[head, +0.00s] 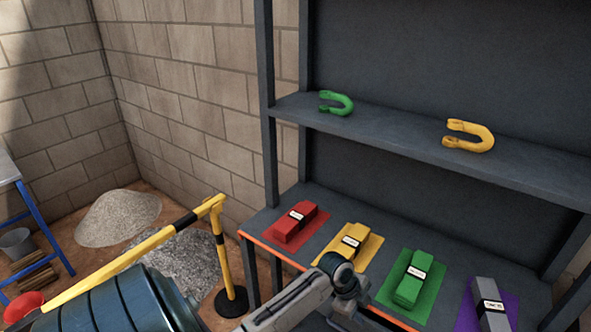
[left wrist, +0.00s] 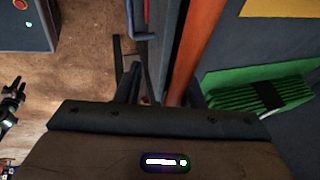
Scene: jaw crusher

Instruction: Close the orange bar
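An orange bar (head: 268,252) runs along the front edge of the lower shelf in the head view. In the left wrist view an orange strip (left wrist: 199,40), which looks like the same bar, runs upright right of centre. My left arm reaches in at the bottom of the head view, with its wrist in front of the shelf; its fingertips are hidden there. In the left wrist view the dark fingers of my left gripper (left wrist: 163,90) look spread apart, close to the orange strip. I cannot tell whether they touch it. My right gripper is not in view.
Red (head: 296,224), yellow (head: 352,240), green (head: 412,282) and grey (head: 488,300) blocks lie on coloured mats on the lower shelf. Green (head: 340,103) and yellow (head: 475,137) shackles lie on the upper shelf. A yellow-black barrier (head: 135,255) stands left, beside gravel heaps.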

